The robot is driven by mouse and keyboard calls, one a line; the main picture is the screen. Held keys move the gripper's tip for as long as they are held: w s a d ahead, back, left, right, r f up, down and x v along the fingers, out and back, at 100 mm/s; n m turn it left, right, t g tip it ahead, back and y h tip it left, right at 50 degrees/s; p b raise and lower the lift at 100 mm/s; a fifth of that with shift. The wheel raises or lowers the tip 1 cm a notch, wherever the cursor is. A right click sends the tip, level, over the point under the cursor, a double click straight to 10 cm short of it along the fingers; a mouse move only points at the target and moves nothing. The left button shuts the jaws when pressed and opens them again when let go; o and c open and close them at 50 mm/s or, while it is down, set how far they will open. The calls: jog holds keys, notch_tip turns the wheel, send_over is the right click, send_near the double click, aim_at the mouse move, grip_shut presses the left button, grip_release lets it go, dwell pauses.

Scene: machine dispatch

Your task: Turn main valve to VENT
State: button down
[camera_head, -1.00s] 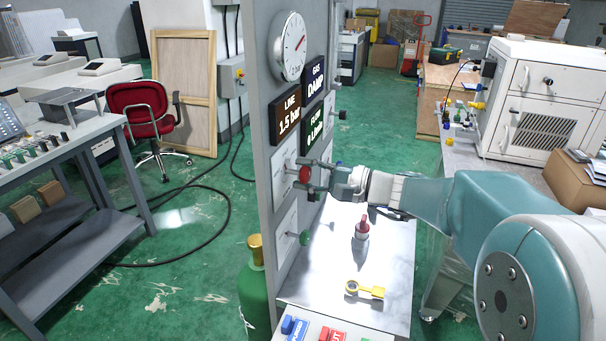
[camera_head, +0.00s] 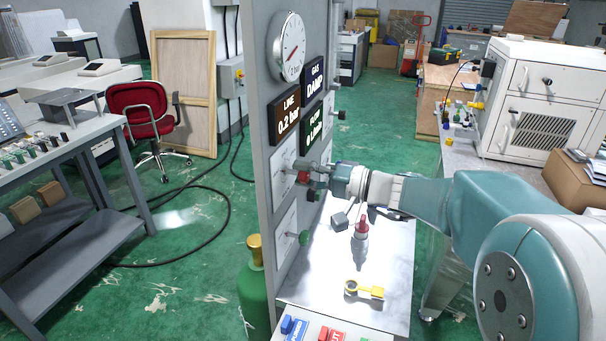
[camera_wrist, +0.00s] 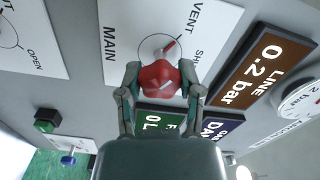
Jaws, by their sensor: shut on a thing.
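The main valve is a red knob (camera_wrist: 160,80) on a white plate (camera_wrist: 118,40) marked MAIN, VENT and SHUT. It also shows as a red knob (camera_head: 303,178) on the grey panel in the head view. My gripper (camera_wrist: 159,92) is shut on the red knob, one finger on each side. In the head view my gripper (camera_head: 314,176) reaches the panel from the right and partly hides the knob. The LINE display (camera_head: 288,117) reads 0.2 bar.
A round gauge (camera_head: 290,48) and the GAS display (camera_head: 315,79) are above. A green knob (camera_head: 304,238) sits below on the panel. A green cylinder (camera_head: 254,290) stands left.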

jog(key=shift+f, duration=0.35)
jog(key=shift+c, duration=1.8)
grip_release()
jog(key=shift+o, duration=0.5)
jog(key=shift+r, duration=0.15)
jog(key=v, duration=1.2)
